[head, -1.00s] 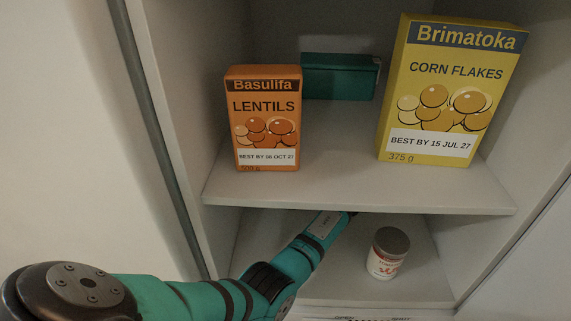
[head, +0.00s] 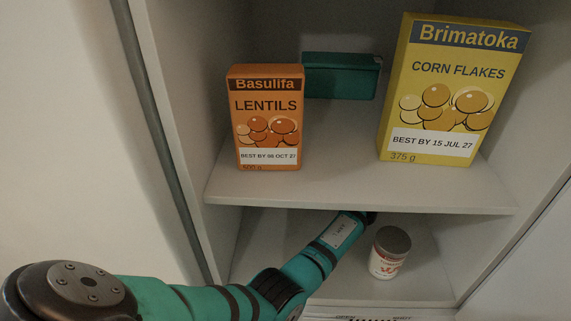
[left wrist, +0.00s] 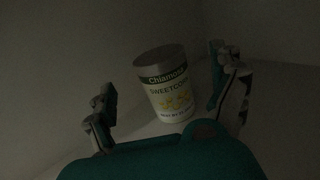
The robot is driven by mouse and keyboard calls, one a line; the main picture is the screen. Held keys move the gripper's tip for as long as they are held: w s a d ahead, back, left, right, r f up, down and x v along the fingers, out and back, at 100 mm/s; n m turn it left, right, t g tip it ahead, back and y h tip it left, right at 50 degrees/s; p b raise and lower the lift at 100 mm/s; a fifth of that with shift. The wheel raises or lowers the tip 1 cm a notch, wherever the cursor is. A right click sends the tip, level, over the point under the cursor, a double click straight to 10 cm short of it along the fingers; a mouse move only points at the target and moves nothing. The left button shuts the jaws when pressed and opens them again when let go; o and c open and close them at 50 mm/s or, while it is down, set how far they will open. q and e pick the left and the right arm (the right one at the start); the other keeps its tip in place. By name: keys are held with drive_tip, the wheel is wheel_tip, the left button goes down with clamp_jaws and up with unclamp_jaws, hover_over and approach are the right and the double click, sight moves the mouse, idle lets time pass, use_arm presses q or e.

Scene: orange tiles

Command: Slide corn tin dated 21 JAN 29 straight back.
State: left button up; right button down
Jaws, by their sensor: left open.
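The sweetcorn tin (left wrist: 168,86), with a dark green "Chiamosa" band, a white label and a grey lid, stands in dim light on the lower shelf in the left wrist view. Its date line is too dark to read. My left gripper (left wrist: 162,70) is open, with one finger on each side of the picture and the tin showing between them. I cannot tell whether a finger touches it. In the head view my left arm reaches under the upper shelf, which hides the gripper and the sweetcorn tin. My right gripper is in neither view.
A white tin with a red label (head: 388,262) stands on the lower shelf, close right of my left arm. The upper shelf (head: 350,190) holds a lentils box (head: 267,120), a corn flakes box (head: 450,90) and a green box (head: 340,77).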

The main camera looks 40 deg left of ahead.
use_arm(q)
drive_tip(key=shift+s+d, duration=0.2)
drive_tip(key=shift+d, duration=1.55)
